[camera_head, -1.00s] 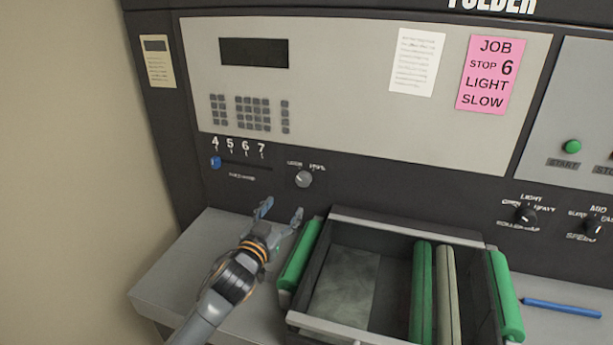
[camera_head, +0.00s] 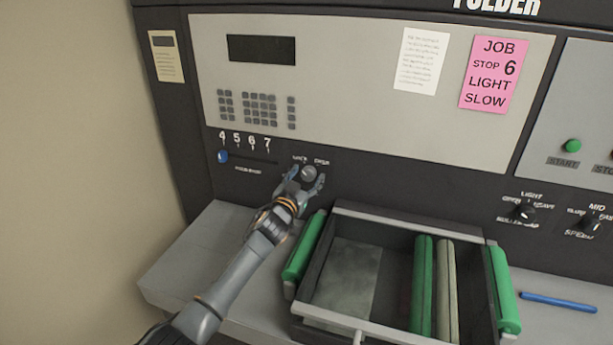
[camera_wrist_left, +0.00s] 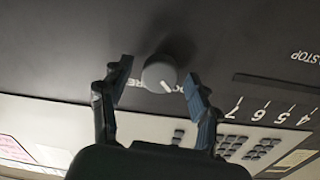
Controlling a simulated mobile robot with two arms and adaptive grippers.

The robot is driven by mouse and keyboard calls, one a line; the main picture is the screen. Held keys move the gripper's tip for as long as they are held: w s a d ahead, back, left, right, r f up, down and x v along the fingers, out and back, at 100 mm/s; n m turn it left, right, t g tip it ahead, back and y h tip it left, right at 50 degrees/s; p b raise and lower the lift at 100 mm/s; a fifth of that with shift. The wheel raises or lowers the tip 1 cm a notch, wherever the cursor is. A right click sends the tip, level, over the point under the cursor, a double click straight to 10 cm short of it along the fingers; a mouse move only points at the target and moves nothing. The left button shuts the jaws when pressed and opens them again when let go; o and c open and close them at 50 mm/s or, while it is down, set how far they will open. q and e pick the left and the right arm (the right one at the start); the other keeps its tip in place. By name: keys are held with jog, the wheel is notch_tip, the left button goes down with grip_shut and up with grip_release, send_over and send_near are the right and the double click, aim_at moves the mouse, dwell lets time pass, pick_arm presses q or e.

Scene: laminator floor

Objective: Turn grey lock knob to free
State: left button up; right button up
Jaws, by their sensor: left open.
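The grey lock knob (camera_head: 308,173) is on the dark front panel, below the keypad, with a label on each side above it. In the left wrist view the round knob (camera_wrist_left: 160,74) shows a white pointer line, and part of its lettering is hidden behind it. My left gripper (camera_head: 307,182) is open at the knob, one finger on each side. In the left wrist view the fingers of the left gripper (camera_wrist_left: 157,80) straddle the knob with gaps visible on both sides. My right gripper is not in view.
A blue slider (camera_head: 223,156) sits at the left end of its slot under the numbers 4 to 7. An open tray with green rollers (camera_head: 421,290) stands below and right of the knob. Two black knobs (camera_head: 524,212) (camera_head: 591,223) and a blue pen (camera_head: 558,302) are further right.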

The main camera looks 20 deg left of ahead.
pick_arm(q)
jog(key=shift+w, duration=0.15)
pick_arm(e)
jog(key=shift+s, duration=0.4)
pick_arm(q)
jog(key=c, duration=1.2)
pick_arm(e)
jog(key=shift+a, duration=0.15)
pick_arm(q)
jog(key=shift+m, duration=0.4)
jog(key=m, duration=0.3)
jog(key=shift+m, duration=0.3)
jog(key=m, duration=0.9)
jog(key=shift+d+f+m+y+p, duration=0.1)
jog(key=shift+m+y+p, duration=0.3)
jog(key=shift+m, duration=1.7)
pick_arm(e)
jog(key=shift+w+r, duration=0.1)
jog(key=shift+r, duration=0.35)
